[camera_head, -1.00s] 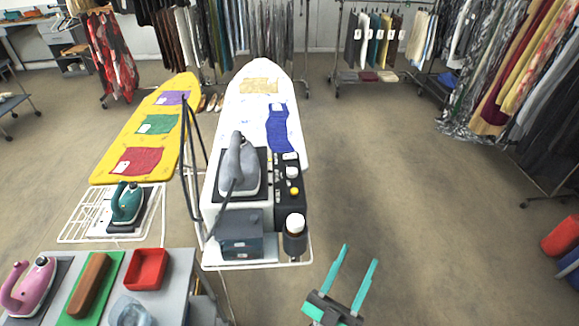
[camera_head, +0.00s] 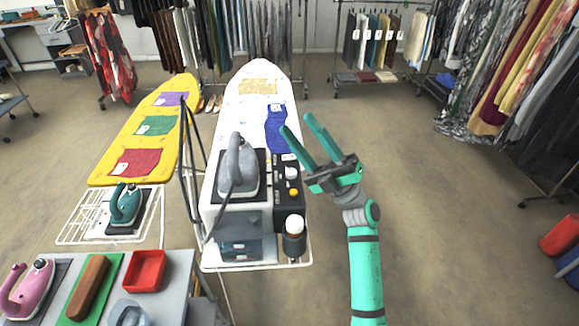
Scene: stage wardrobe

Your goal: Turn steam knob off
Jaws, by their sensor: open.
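A black control panel (camera_head: 281,211) sits beside the grey iron (camera_head: 236,166) at the near end of the white ironing board. It carries a white round knob (camera_head: 291,173) and a smaller yellow knob (camera_head: 294,192). Its labels are too small to read, so I cannot tell which one is the steam knob. My gripper (camera_head: 296,121) is open and empty. Its teal fingers point up and left, past the panel's far right corner, with the tips overlapping the board's right edge. It appears apart from the knobs.
A bottle with a white cap (camera_head: 294,238) stands at the near end of the panel, beside a grey box (camera_head: 240,246). A yellow ironing board (camera_head: 118,148) stands to the left. The floor on the right is open, with clothes racks behind.

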